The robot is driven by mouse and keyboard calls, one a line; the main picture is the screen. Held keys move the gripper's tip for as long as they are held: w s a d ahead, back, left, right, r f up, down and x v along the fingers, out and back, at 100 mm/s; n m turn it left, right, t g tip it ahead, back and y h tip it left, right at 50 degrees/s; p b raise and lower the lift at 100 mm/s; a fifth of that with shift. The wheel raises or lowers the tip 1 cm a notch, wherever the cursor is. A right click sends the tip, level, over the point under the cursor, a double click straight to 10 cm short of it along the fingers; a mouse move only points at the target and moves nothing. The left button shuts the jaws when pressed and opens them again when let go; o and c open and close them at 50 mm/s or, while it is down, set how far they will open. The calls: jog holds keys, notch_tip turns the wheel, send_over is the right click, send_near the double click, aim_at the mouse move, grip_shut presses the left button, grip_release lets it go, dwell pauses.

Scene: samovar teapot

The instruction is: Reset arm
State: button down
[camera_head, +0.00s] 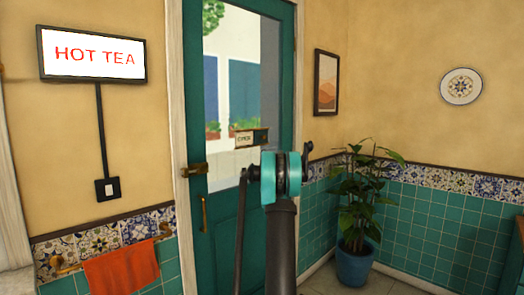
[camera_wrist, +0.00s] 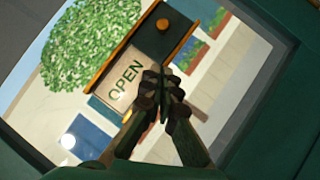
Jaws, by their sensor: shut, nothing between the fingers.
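My arm (camera_head: 282,180) rises in the middle of the head view, in front of the teal door (camera_head: 222,240). My gripper (camera_wrist: 160,75) shows in the wrist view, with its dark fingers shut together and empty. Its fingertips overlap the edge of a cream plate reading OPEN (camera_wrist: 124,82) in the picture; I cannot tell whether they touch it. The plate sits on a dark sign holder (camera_wrist: 150,45) with orange edges and a round knob. The holder also shows small on the door glass in the head view (camera_head: 261,136). My gripper cannot be made out in the head view.
A potted plant (camera_head: 356,263) stands right of the door. A lit HOT TEA sign (camera_head: 93,54) hangs on the left wall above a switch (camera_head: 108,189). An orange towel (camera_head: 120,268) hangs below. A brass handle (camera_head: 195,171) sits on the door's left side.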

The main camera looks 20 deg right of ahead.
jog(key=shift+v, duration=0.8)
jog(key=s+a+f+m+g, duration=0.4)
jog(key=s+a+f+m, duration=0.35)
jog(key=s+a, duration=0.3)
jog(key=s+a+f+m+g, duration=0.55)
jog(key=s+a+f, duration=0.25)
jog(key=s+a, duration=0.3)
jog(key=s+a+f+m+g+y, duration=0.1)
jog(key=s+a+f, duration=0.4)
jog(key=s, duration=0.7)
jog(key=s+a+f+m+g+y, duration=0.1)
jog(key=s+a+f+m+g, duration=0.2)
jog(key=s+a+f, duration=0.3)
jog(key=s+a+f+m+g+y, duration=0.2)
jog(key=s+a+f, duration=0.4)
jog(key=s, duration=1.3)
notch_tip(320, 180, down, 5)
jog(key=shift+s+r+m+g, duration=0.2)
jog(key=shift+m+g, duration=0.2)
jog(key=shift+g, duration=0.35)
